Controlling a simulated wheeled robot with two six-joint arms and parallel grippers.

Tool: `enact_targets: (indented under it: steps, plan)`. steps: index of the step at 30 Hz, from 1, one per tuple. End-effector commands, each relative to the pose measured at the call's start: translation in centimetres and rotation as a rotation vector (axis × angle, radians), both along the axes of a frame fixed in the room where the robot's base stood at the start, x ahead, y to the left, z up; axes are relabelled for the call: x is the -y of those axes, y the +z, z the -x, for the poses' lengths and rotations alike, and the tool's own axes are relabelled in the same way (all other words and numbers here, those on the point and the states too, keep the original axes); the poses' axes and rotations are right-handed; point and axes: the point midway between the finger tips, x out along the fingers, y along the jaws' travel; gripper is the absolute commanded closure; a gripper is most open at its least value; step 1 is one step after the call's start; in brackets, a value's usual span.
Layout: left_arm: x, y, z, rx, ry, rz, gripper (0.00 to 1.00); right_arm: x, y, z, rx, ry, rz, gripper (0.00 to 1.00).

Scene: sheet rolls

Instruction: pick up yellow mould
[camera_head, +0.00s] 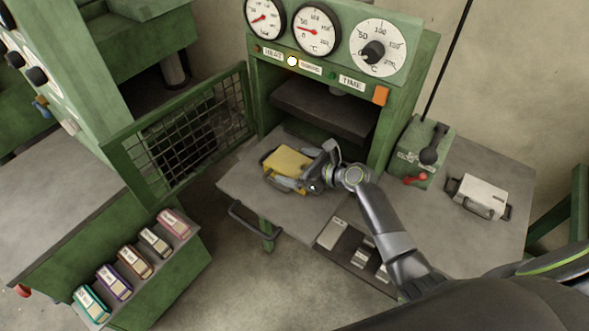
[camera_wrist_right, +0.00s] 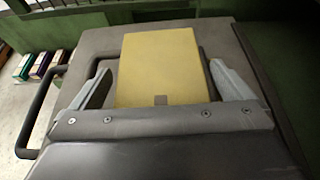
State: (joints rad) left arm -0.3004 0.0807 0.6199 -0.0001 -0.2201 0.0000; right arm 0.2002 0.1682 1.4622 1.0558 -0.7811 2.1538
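The yellow mould (camera_head: 287,162) is a flat block with a dark handle, lying on the grey plate (camera_head: 238,180) in front of the press opening. In the right wrist view the yellow mould (camera_wrist_right: 160,60) fills the middle. My right gripper (camera_head: 297,170) reaches it from the right in the head view. Its two fingers stand apart on either side of the mould in the wrist view (camera_wrist_right: 162,88), with a visible gap at the left finger and a smaller one at the right. The near end of the mould is hidden by the gripper body. My left gripper is not in view.
The green press (camera_head: 400,110) with gauges stands behind. Its mesh gate (camera_head: 185,135) is swung open at the left. Several coloured labelled boxes (camera_head: 134,262) sit on a lower-left shelf.

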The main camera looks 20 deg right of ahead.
Motion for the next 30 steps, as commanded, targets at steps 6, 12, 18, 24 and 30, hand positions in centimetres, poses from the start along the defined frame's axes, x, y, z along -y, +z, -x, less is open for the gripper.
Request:
enact_targets:
  steps: [6,12,18,24,30]
  plan:
    - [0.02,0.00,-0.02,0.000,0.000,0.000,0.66,0.03,0.00,0.02,0.000,0.000,0.000,0.29]
    - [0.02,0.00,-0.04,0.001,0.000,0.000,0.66,0.04,0.00,0.03,0.000,0.000,0.000,0.55]
    - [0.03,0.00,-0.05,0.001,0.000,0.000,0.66,0.05,0.00,0.03,-0.001,0.000,0.001,0.81]
    - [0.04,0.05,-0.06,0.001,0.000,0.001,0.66,-0.05,0.51,-0.18,0.010,-0.001,-0.003,0.89]
    - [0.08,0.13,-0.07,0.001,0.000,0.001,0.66,-0.05,0.98,-0.17,0.010,0.001,-0.003,0.89]
